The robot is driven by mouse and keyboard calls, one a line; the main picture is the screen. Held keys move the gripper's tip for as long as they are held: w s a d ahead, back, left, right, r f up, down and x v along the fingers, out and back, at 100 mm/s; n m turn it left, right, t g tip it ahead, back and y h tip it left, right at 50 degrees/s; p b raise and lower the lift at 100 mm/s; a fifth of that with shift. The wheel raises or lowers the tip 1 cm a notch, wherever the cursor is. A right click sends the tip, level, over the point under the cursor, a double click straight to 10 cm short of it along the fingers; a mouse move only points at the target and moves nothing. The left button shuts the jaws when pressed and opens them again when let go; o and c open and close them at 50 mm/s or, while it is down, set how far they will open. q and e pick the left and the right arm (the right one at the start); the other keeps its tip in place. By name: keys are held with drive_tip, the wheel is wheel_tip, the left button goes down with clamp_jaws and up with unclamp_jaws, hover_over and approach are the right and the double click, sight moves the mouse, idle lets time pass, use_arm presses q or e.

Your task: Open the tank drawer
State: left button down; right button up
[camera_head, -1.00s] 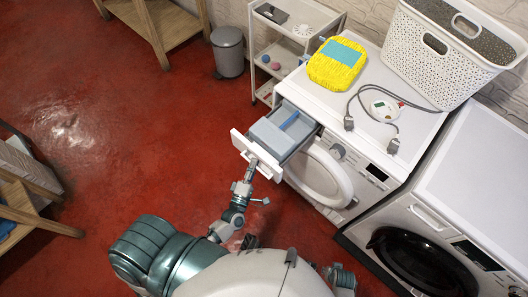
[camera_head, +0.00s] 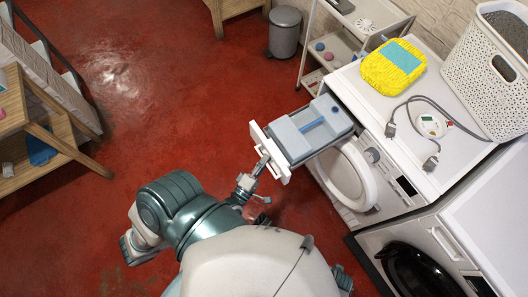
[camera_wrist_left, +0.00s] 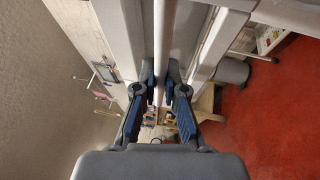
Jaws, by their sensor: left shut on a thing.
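The tank drawer (camera_head: 310,130) of the left washing machine (camera_head: 350,95) is pulled well out, showing its grey-blue inside with a blue strip. Its white front panel (camera_head: 269,150) faces my body. My left gripper (camera_head: 260,168) is at the front panel, shut on the drawer handle. In the left wrist view the fingers (camera_wrist_left: 160,92) close from both sides on a pale upright bar, the handle (camera_wrist_left: 161,50). My right gripper cannot be made out in the head view.
A yellow pack (camera_head: 393,65), a cable (camera_head: 420,120) and a white laundry basket (camera_head: 490,75) stand on the machines. A second washing machine (camera_head: 470,230) is at the lower right. A bin (camera_head: 285,32), a white trolley (camera_head: 350,40) and a wooden shelf (camera_head: 40,120) stand around open red floor.

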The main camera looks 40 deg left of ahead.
use_arm(q)
drive_tip(key=c, duration=1.5)
unclamp_jaws()
drive_tip(key=shift+s+d+f, duration=0.2)
drive_tip(key=shift+d+f, duration=0.1)
drive_tip(key=shift+d, duration=0.1)
drive_tip(key=shift+d+r, duration=0.25)
drive_tip(key=s+f, duration=0.2)
drive_tip(key=s, duration=0.9)
drive_tip(key=shift+s+d, duration=0.35)
drive_tip(key=shift+d, duration=0.05)
use_arm(e)
drive_tip(key=shift+d+f, duration=0.1)
drive_tip(key=shift+d, duration=0.2)
use_arm(q)
drive_tip(key=shift+a+f, duration=0.15)
drive_tip(key=shift+a, duration=0.1)
use_arm(e)
drive_tip(key=shift+a, duration=0.15)
